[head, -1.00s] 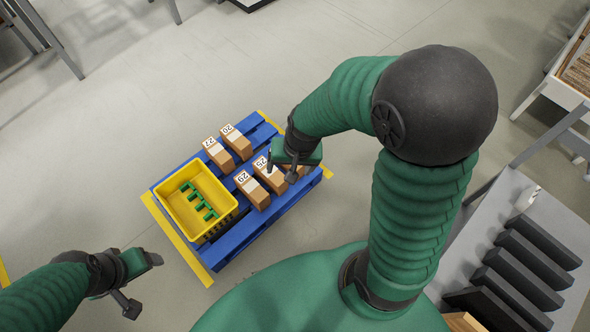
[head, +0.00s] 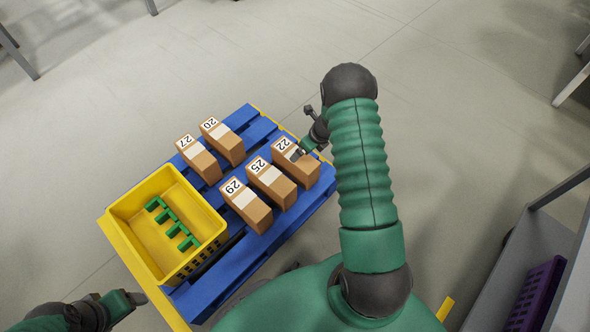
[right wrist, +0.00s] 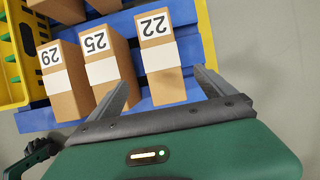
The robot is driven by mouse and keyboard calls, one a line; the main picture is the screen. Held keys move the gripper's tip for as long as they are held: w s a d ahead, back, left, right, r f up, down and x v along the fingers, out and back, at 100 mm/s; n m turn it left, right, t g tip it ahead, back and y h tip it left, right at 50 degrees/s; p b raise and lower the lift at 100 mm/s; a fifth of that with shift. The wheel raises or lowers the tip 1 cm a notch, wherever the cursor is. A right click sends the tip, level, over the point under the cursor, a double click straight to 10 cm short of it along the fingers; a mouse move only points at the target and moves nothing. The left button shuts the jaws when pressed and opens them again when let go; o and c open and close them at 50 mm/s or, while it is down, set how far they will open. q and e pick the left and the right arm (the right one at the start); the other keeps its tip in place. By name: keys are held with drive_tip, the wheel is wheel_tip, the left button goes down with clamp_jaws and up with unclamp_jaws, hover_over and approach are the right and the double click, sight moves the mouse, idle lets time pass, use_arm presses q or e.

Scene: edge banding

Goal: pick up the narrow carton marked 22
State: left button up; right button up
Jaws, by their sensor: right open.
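The narrow carton marked 22 (head: 296,164) stands on the blue pallet (head: 262,130) at its right end, brown with a white label and band. In the right wrist view the carton (right wrist: 161,72) lies ahead of the jaws, between their lines. My right gripper (head: 300,153) is at the carton's upper right edge in the head view; in the right wrist view its two fingers (right wrist: 164,88) are spread apart with nothing held. Whether a finger touches the carton I cannot tell. My left gripper (head: 138,299) is at the lower left, away from the pallet; its jaw gap is unclear.
Cartons 25 (head: 271,183) and 29 (head: 246,205) stand in a row beside carton 22. Cartons 27 (head: 199,159) and 20 (head: 222,141) stand behind. A yellow crate (head: 118,207) with green pieces sits on the pallet's left.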

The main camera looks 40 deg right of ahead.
drive_tip(key=b+x, duration=0.3)
drive_tip(key=x, duration=0.6)
drive_tip(key=shift+s+f+b, duration=0.1)
drive_tip(key=shift+s+b, duration=0.05)
drive_tip(key=shift+b, duration=0.25)
drive_tip(key=b+x, duration=0.4)
drive_tip(key=shift+d+f, duration=0.15)
drive_tip(key=shift+w+f, duration=0.2)
drive_tip(key=shift+f, duration=0.1)
drive_tip(key=shift+r, duration=0.2)
drive_tip(key=shift+c, duration=0.4)
drive_tip(key=c, duration=1.9)
